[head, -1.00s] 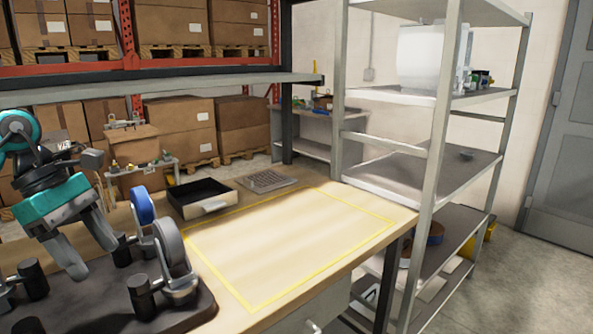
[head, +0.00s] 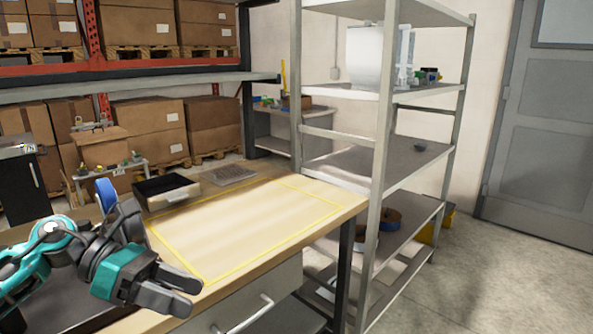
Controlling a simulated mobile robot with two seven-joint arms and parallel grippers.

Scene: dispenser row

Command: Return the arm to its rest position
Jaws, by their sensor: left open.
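My left arm comes in from the left, and its teal and black gripper (head: 192,296) is open and empty. Its fingers point to the right, over the near part of the bench (head: 345,208), close to the front edge. The blue roll (head: 106,194) of the dispenser row shows behind the arm. The arm hides most of the other rolls and the dark dispenser base. My right gripper is not in view.
A yellow-outlined area (head: 250,225) on the bench is clear. A black open tray (head: 166,190) and a grey grid pad (head: 230,174) lie behind it. A metal shelf rack (head: 383,160) stands at the bench's right end. A drawer handle (head: 245,313) sticks out at the front.

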